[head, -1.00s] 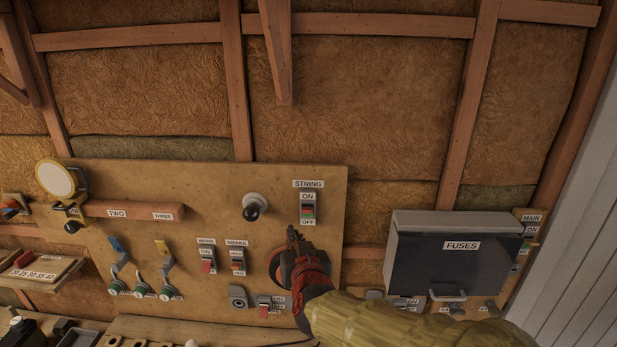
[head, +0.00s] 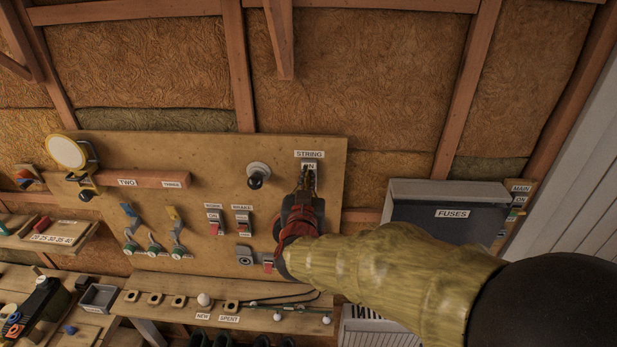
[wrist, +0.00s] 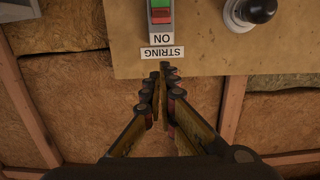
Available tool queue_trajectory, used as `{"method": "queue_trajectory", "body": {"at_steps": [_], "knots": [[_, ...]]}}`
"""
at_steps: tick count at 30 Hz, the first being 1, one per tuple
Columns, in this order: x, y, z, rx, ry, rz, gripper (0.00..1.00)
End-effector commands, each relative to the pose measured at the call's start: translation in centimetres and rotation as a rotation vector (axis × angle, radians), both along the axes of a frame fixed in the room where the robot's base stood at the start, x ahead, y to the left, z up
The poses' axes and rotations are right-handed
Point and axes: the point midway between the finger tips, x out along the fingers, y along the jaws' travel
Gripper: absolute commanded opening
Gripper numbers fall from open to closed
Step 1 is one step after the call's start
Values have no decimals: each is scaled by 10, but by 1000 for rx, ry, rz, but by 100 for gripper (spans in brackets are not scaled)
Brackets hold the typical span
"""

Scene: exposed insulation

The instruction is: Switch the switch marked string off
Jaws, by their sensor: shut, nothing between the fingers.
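The switch marked STRING is on the wooden panel, under its STRING label (head: 310,154). In the head view my gripper (head: 308,177) covers most of this switch, leaving part of its ON label in sight.
A black round knob (head: 257,180) is left of the switch. Two red switches (head: 214,227) sit lower left. The fuse box (head: 452,213) stands to the right. A shelf (head: 180,312) with labels and small parts runs below the panel.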

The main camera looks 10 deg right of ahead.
Motion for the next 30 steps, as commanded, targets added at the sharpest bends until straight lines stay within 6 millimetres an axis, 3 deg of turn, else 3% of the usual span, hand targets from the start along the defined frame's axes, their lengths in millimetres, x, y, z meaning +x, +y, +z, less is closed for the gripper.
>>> {"method": "queue_trajectory", "body": {"at_steps": [14,21,30], "knots": [[85,-29,-7,0,2,-2,0],[72,-23,-35,-1,2,1,0],[68,-22,-44,1,0,1,0]]}}
